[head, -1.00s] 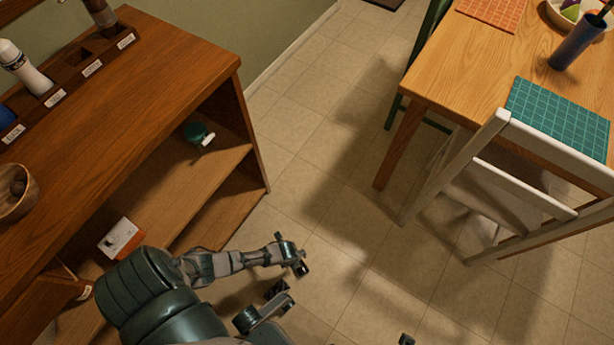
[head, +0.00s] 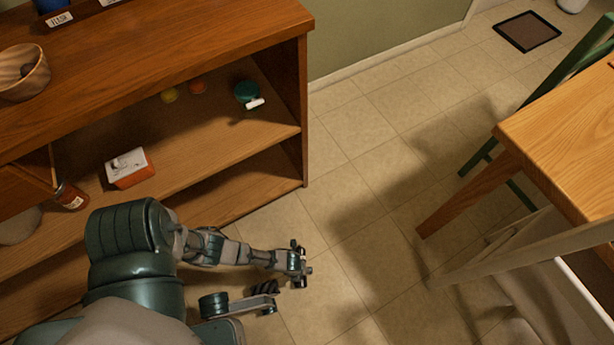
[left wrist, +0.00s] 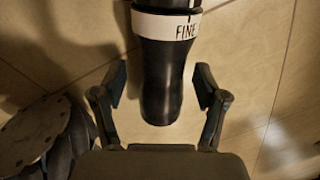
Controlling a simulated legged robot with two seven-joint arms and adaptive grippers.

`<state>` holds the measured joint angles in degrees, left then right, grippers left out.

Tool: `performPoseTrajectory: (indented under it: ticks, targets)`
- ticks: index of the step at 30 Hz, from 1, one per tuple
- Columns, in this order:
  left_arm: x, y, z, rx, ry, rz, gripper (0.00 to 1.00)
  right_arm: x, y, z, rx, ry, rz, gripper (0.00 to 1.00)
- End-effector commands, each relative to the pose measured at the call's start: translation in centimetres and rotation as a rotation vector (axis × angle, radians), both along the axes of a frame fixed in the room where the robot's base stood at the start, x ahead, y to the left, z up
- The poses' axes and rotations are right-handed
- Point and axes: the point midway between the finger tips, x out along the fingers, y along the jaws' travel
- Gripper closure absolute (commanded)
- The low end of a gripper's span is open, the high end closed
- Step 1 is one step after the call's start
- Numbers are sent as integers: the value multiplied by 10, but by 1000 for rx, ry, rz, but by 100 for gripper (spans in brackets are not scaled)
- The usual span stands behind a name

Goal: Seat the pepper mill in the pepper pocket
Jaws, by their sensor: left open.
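In the left wrist view a black pepper mill (left wrist: 162,85) with a white band reading "FINE" extends from the top edge down between my fingers. Its upper end is cut off. My left gripper (left wrist: 160,92) is open, one finger on each side of the mill, with gaps showing. Tiled floor shows behind; I cannot tell what supports the mill. In the head view my left arm reaches right over the floor, with the hand (head: 290,270) small and the mill not clearly distinguishable. The pepper pocket is not in view now. My right gripper is not identifiable.
A wooden shelf unit (head: 215,48) stands left, with a wooden bowl (head: 22,75) on top. Its shelf holds an orange and white box (head: 130,168), a labelled jar (head: 70,195) and a green item (head: 247,92). A table (head: 570,140) stands right; tiled floor (head: 365,130) lies between.

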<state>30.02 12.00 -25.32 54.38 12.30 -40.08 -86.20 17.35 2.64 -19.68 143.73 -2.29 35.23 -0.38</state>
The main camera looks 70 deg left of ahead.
Motion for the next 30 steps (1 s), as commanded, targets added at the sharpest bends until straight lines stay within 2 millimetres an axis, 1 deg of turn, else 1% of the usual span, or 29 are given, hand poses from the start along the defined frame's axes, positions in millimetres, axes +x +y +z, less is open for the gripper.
performPoseTrajectory:
  ticks: [5,6,8,9,11,12,14,15,23,28,29,30]
  targets:
    - [3,0,2,0,-4,0,27,-1,0,2,0,-4,0,100]
    - [3,0,2,0,-4,0,30,-1,0,2,0,-4,0,100]
    - [3,0,2,1,-4,0,45,-1,-1,2,2,-4,1,100]
    - [3,0,2,1,-4,0,55,1,0,1,1,-1,1,100]
    - [2,0,2,0,-4,-1,70,3,0,0,-1,2,0,100]
    - [2,0,2,0,-3,-1,80,3,0,0,0,1,0,100]
    - [2,0,2,0,-3,-1,95,3,0,0,0,1,1,100]
    - [2,0,2,0,-3,-1,100,3,0,0,0,1,0,100]
    - [2,0,2,0,-3,-1,100,3,0,1,1,-2,0,100]
    - [5,0,13,1,-9,-2,100,-1,-1,11,3,-13,1,100]
    - [6,0,16,1,-10,-2,100,-1,-1,10,3,-3,0,100]
    - [7,0,20,1,-12,-1,100,0,-2,3,0,26,-1,100]
